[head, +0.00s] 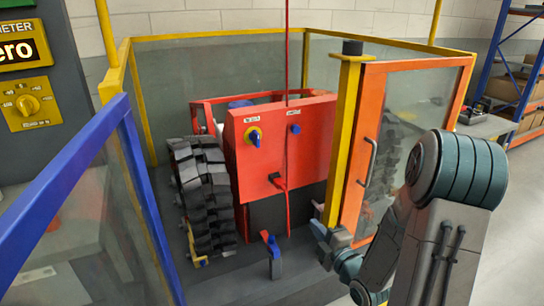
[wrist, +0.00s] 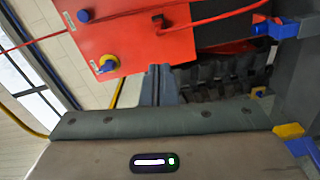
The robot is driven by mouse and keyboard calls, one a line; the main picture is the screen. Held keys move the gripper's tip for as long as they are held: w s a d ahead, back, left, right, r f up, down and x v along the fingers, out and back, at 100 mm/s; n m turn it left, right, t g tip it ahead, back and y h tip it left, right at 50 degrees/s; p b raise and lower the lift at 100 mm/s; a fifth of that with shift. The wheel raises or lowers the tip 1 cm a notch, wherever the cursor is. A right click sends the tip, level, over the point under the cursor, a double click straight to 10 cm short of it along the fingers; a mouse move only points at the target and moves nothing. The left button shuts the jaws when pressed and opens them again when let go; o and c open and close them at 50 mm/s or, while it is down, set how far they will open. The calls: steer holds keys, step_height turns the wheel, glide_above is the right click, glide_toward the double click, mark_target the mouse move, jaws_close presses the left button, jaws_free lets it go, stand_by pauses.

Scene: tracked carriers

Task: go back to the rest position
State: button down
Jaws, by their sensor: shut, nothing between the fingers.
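My gripper (head: 318,228) is low in front of the red tracked carrier (head: 255,150), near the foot of the yellow post. In the wrist view its two grey-blue fingers (wrist: 159,82) are together with nothing between them. They point toward the red panel (wrist: 130,35), and I see no clear contact with it. My arm comes in from the right side of the head view.
Yellow-framed glass walls (head: 220,38) surround the carrier. An orange-framed glass door (head: 368,118) with a grey handle (head: 369,160) stands close to my arm. A blue rail (head: 70,180) and a dark cabinet with a yellow dial (head: 28,103) are at left. Shelves (head: 520,85) stand at right.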

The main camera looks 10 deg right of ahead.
steer(key=s+r+m+g+h+p, duration=0.3)
steer(key=r+m+g+p, duration=0.1)
steer(key=r+m+p, duration=0.15)
steer(key=s+r+m+g+h+p, duration=0.3)
steer(key=r+m+g+h+p, duration=0.1)
steer(key=r+m, duration=0.25)
steer(key=s+a+r+m+g+p, duration=0.2)
steer(key=s+r+m+g, duration=0.1)
steer(key=s, duration=0.5)
steer(key=s+a+r+m+g+y+p, duration=0.1)
steer(key=s+a+r+m+g+p, duration=0.1)
steer(key=s+r, duration=0.5)
steer(key=s+m+g+p, duration=0.1)
steer(key=m, duration=0.1)
steer(key=shift+a+m, duration=0.4)
